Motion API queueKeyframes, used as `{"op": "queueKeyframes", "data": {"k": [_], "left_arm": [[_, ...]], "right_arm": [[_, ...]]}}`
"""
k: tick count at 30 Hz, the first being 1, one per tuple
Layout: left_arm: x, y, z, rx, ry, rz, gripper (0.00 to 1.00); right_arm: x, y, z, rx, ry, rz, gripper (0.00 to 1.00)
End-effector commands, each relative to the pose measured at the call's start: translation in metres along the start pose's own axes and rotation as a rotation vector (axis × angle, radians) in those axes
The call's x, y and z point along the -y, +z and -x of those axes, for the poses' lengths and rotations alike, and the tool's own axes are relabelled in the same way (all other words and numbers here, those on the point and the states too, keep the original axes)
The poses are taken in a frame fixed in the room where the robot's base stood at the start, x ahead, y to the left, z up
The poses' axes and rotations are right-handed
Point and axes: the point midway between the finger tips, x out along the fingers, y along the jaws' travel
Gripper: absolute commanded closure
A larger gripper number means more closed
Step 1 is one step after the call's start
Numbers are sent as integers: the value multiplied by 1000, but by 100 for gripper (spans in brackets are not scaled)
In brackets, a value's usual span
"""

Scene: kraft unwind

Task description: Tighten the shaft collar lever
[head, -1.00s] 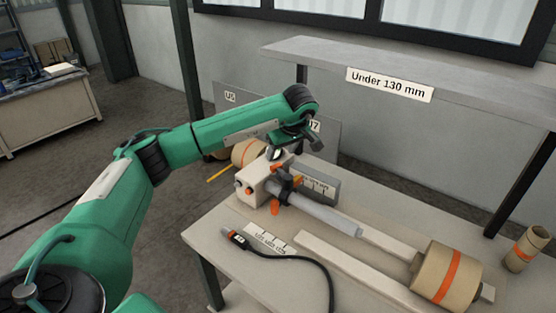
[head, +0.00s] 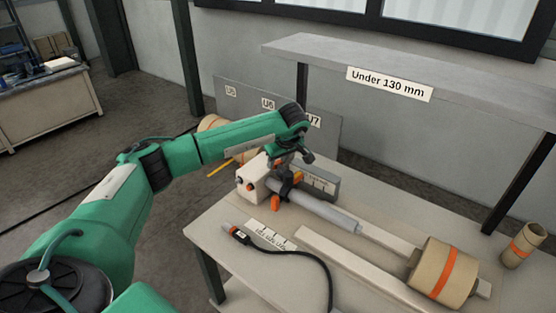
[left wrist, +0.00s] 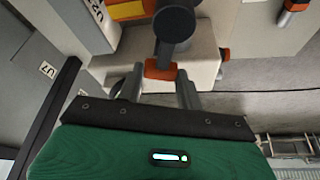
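The dark shaft collar (head: 285,185) sits on the grey shaft (head: 325,212), close to the pale block at the shaft's left end. Orange parts show below it in the head view, one of them (head: 275,202) at the block's front. My left gripper (head: 291,163) is over the collar, pointing down. In the left wrist view its two grey fingers (left wrist: 160,85) stand apart. An orange lever tip (left wrist: 160,70) on a dark stem lies between or just beyond the fingertips. I cannot tell whether they touch it. My right gripper is in no view.
The pale block (head: 255,178) has red buttons. A cable with an orange-black plug (head: 240,236) and a printed scale card (head: 270,237) lie on the table. A kraft roll (head: 443,273) is at the right. A shelf labelled "Under 130 mm" (head: 390,84) overhangs behind.

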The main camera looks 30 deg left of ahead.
Motion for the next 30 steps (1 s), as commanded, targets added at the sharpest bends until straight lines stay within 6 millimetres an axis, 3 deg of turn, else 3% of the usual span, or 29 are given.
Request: {"op": "queueKeyframes", "data": {"k": [2, 14, 30], "left_arm": [[0, 0, 0, 0, 0, 0, 100], [-4, 0, -1, 1, 26, -62, 100], [-29, 8, 1, 0, 199, -477, 100]], "right_arm": [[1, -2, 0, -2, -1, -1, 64], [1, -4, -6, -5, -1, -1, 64], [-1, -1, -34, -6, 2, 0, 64]]}}
